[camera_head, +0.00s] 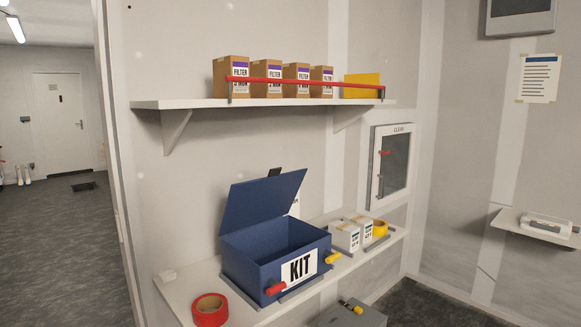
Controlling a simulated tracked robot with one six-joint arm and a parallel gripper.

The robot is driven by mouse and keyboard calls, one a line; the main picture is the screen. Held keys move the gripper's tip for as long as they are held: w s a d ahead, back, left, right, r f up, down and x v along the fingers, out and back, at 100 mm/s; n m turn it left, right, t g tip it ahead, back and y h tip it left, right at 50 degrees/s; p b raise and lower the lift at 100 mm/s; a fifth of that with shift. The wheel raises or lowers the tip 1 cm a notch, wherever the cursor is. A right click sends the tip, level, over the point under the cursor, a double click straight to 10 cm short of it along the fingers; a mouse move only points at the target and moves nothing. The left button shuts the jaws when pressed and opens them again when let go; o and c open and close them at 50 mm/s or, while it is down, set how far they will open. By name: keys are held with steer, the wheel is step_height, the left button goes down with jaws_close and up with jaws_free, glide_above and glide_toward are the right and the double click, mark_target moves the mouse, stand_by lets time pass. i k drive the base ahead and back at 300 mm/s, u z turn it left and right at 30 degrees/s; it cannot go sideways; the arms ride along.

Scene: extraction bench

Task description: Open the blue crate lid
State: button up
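The blue crate (265,268) stands on the lower shelf with a white KIT label (299,268) on its front. Its blue lid (262,200) is raised and tilted up at the back, so the crate is open at the top. The part of the inside that shows looks empty; its floor is partly hidden by the front wall. A small dark piece (274,172) shows behind the lid's top edge. My gripper is not in view.
The lower shelf (190,290) also holds a red tape roll (210,309), white boxes (345,235) and a yellow roll (380,228). A grey box (348,317) sits below.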

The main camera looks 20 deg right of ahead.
mark_target(251, 203)
steer(key=z, duration=0.1)
steer(key=i, duration=1.25)
steer(key=u, duration=0.7)
